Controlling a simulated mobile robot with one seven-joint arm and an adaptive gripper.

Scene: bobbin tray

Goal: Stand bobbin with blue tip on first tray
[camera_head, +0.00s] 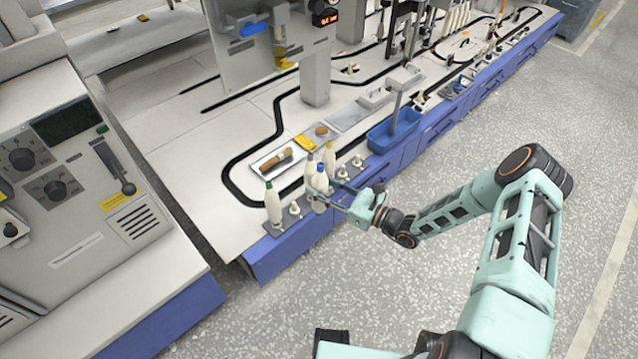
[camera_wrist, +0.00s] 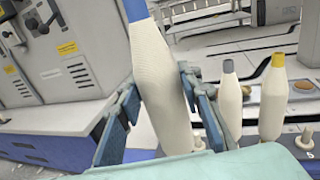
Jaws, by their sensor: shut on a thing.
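The bobbin with the blue tip (camera_head: 320,186) is cream-white and near upright at the front end of the bench. My gripper (camera_head: 328,199) is shut on it from the right side. In the wrist view the same bobbin (camera_wrist: 160,80) stands tilted a little between my two fingers (camera_wrist: 165,110). The tray (camera_head: 293,214) is a grey strip with pegs along the bench edge, beneath the held bobbin. I cannot tell whether the bobbin's foot touches the tray; it is hidden in the wrist view.
A green-tipped bobbin (camera_head: 272,203) stands to the left. A yellow-tipped bobbin (camera_head: 329,158) and a grey-tipped bobbin (camera_wrist: 229,99) stand behind. Empty pegs (camera_head: 357,162) show on the right of the tray.

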